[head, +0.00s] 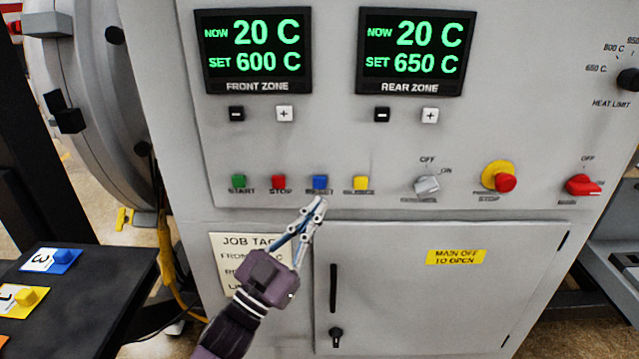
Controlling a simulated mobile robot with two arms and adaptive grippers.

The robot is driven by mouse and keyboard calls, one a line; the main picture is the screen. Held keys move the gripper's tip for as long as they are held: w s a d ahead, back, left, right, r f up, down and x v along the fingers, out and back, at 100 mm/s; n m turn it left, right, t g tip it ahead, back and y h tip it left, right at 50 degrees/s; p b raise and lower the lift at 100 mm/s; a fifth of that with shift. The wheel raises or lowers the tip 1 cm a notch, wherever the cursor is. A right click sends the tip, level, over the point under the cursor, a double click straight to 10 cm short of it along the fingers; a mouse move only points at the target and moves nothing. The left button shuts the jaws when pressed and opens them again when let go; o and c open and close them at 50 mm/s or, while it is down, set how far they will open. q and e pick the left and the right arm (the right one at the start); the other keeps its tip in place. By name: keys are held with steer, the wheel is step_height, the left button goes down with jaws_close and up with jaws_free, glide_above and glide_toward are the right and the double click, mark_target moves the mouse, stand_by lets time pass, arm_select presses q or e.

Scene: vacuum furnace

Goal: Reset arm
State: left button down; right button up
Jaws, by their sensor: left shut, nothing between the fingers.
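My left gripper (315,207) is shut and empty. It comes up from the bottom of the head view, and its fingertips are just below the blue RESET button (320,183) on the grey control panel. I cannot tell whether the tips touch the panel. Part of the arm covers the job tag (232,243). My right gripper is not in view.
Beside the blue button are green START (238,182), red STOP (278,182) and yellow (361,183) buttons. Above are the front zone display (254,50) and rear zone display (415,50). A cabinet door (440,295) lies below. A dark table (75,300) stands at left.

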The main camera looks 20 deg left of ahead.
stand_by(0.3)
arm_select(q)
steer(key=w+a+f+n+g+y, duration=0.2)
steer(key=f+y, duration=0.1)
steer(key=f, duration=1)
steer(key=w+a+f+n+g+y, duration=0.1)
steer(key=a+f+g+y, duration=0.1)
steer(key=f, duration=1.1)
steer(key=s+a+f+n+g+y, duration=0.1)
steer(key=s+f+g, duration=0.25)
steer(key=f, duration=0.85)
steer(key=s+a+f+g+y, duration=0.15)
steer(key=s+f, duration=0.35)
steer(key=f, duration=0.7)
steer(key=s+f+g, duration=0.3)
steer(key=s+f, duration=0.6)
steer(key=f, duration=0.1)
steer(key=s+f+g, duration=0.3)
steer(key=s+f, duration=0.2)
steer(key=s, duration=0.6)
steer(key=s+f+g+y, duration=0.1)
steer(key=s+f+g, duration=0.2)
steer(key=s, duration=0.8)
steer(key=s+f+g, duration=0.2)
steer(key=s+f, duration=0.6)
steer(key=s, duration=0.3)
steer(key=shift+s+n+g, duration=0.3)
steer(key=shift+s+g, duration=0.05)
steer(key=shift+g, duration=0.05)
steer(key=shift+d, duration=0.1)
